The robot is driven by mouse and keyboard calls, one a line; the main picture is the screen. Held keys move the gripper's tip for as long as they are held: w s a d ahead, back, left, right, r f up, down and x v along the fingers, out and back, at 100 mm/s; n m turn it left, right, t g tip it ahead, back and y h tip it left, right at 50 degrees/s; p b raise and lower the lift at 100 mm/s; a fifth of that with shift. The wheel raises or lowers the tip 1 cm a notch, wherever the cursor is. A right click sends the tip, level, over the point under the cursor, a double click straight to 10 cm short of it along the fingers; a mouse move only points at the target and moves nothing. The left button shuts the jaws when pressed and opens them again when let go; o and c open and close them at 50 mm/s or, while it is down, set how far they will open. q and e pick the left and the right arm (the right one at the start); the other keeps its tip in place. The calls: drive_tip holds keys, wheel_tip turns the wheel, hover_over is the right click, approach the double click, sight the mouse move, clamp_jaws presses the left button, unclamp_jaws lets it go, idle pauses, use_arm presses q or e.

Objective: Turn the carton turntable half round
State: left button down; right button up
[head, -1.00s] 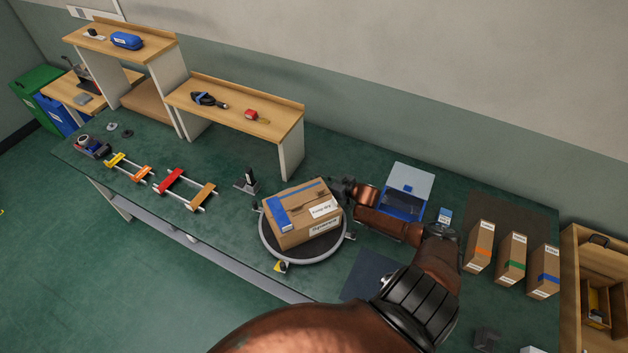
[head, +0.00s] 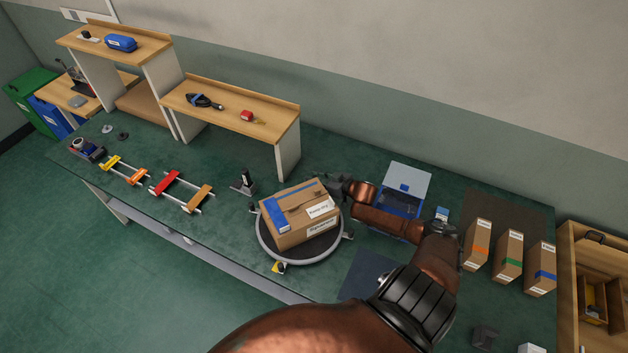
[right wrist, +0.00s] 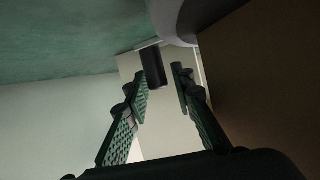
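The carton turntable (head: 263,243) is a round disc with a pale rim and small fittings around its edge. A brown carton (head: 287,240) with a blue patch and white labels sits on it. My right gripper (head: 328,181) is at the carton's far right side, partly hidden behind it. In the right wrist view the fingers (right wrist: 160,78) are apart with nothing held between them. The carton's brown side (right wrist: 258,75) fills the right there, and the pale rim (right wrist: 175,22) shows at the top. I cannot tell whether the gripper touches either. My left gripper is out of view.
A black upright piece on a grey base (head: 244,182) stands left of the turntable. A raised wooden shelf (head: 262,108) stands behind. A blue open-lidded box (head: 400,200) lies behind my right arm. Several cartons (head: 508,256) stand at the right.

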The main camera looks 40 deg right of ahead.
wheel_tip(320, 180, up, 8)
drive_tip(key=shift+r, duration=0.2)
drive_tip(key=shift+c, duration=0.2)
